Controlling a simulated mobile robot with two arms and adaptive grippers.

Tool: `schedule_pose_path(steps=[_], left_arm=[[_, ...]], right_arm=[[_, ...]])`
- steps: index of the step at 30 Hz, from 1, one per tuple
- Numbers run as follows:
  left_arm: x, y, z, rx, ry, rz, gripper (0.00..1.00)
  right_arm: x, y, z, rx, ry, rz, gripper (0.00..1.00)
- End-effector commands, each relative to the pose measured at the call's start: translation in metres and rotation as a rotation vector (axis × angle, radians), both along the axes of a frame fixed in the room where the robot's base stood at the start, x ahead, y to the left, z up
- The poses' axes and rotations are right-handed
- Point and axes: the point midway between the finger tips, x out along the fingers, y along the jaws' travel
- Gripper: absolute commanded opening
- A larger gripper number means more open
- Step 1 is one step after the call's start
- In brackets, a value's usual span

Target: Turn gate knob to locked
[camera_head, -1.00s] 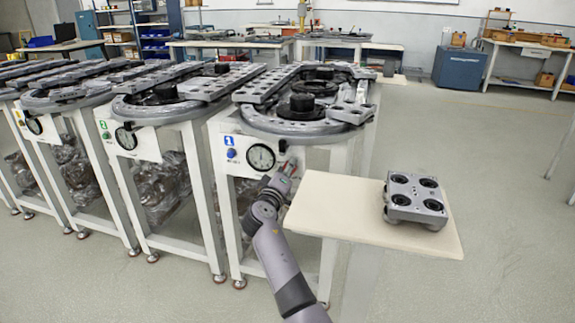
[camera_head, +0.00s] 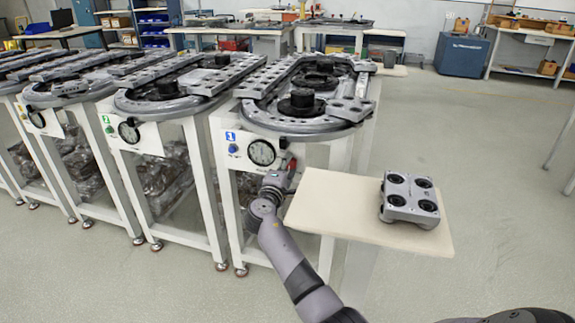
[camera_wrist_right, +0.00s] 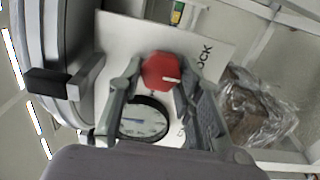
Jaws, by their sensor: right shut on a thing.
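The red gate knob (camera_wrist_right: 160,71) sits on the white panel of the station marked 1, right of the round dial. In the right wrist view it has a short white mark pointing toward the picture's right, and the word LOCK is printed on the panel nearby. My right gripper (camera_wrist_right: 154,88) has its fingers on both sides of the knob, shut on it. In the head view the gripper (camera_head: 288,170) reaches the panel and partly hides the knob. My left gripper is not in view.
A pale side table (camera_head: 330,205) holding a grey block with four black rings (camera_head: 410,197) stands right of my right arm. The dial (camera_head: 262,153) is just left of the knob. Ring track stations stand leftward.

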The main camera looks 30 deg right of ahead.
Motion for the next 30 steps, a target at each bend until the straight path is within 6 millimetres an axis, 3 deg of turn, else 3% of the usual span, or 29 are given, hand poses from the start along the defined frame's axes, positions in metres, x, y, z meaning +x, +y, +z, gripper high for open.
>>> schedule_pose_path(steps=[11, 12, 20, 30], left_arm=[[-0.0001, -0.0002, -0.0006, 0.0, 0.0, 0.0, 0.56], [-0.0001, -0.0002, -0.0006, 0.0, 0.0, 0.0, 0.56], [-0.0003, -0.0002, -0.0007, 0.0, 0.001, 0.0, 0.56], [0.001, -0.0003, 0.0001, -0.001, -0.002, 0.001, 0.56]], right_arm=[[0.0005, 0.0003, 0.0008, -0.006, 0.003, 0.002, 0.04], [0.0005, 0.0003, 0.0008, -0.006, 0.003, 0.002, 0.35], [0.0003, 0.0001, 0.0003, -0.003, 0.002, 0.001, 0.52], [-0.0013, 0.0022, -0.0006, -0.003, 0.003, 0.001, 0.53]])
